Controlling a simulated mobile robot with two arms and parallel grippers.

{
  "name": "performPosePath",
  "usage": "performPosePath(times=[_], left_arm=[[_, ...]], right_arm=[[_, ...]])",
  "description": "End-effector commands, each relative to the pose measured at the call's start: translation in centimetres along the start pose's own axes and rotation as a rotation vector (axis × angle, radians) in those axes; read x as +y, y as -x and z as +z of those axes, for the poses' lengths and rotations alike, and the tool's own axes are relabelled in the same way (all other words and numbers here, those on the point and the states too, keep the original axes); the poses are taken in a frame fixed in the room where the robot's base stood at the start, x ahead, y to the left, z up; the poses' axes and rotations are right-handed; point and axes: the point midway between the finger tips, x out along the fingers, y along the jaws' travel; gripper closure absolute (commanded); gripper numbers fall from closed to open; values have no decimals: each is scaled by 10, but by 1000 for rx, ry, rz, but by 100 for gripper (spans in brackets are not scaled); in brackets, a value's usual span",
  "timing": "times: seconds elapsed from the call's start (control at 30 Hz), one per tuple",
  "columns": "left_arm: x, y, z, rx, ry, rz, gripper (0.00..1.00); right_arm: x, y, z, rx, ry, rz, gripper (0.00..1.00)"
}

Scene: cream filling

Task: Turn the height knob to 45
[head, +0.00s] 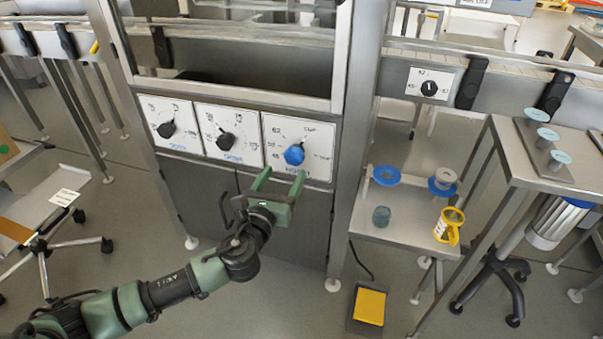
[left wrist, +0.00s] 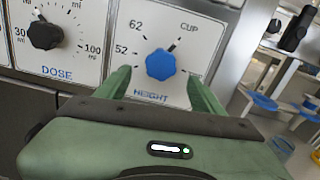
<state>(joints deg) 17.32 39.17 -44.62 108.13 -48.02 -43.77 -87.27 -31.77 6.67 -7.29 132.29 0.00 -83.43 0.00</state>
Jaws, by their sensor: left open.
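The blue height knob (head: 294,155) is on the rightmost white dial plate of the machine front. In the left wrist view the knob (left wrist: 160,65) sits between and beyond my fingertips, with the word HEIGHT under it and marks 62, 52 and CUP around it. Its pointer is toward the upper right, near the CUP side. My left gripper (head: 279,178) is open, just below and in front of the knob, not touching it as far as I can see. In the left wrist view its two green fingers (left wrist: 160,88) stand either side of the dial's lower part. My right gripper is not in view.
Two black knobs are to the left: the dose knob (head: 226,142) and another (head: 166,129). A small side table (head: 400,230) right of the machine holds a blue ring, a blue-grey cup and a yellow cup. A yellow pedal (head: 369,306) is on the floor.

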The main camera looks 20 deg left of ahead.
Motion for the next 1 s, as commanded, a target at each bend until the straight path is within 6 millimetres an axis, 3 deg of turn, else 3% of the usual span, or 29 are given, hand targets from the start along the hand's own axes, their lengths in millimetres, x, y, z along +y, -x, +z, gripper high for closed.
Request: performPosePath(times=[0.17,0.4,0.5,0.9,0.93,1.0], left_arm=[[-1,-15,3,-11,-14,-1,32],[-1,-54,3,-10,-12,-2,32],[-1,-66,2,-8,-11,-1,32],[-1,-77,3,-7,-10,-2,32],[-1,-77,3,-7,-10,-2,35],[-1,-77,3,-6,-10,-2,54]], right_arm=[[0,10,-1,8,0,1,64],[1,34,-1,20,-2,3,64],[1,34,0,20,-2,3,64],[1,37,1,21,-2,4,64],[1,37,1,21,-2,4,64],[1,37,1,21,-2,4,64]])
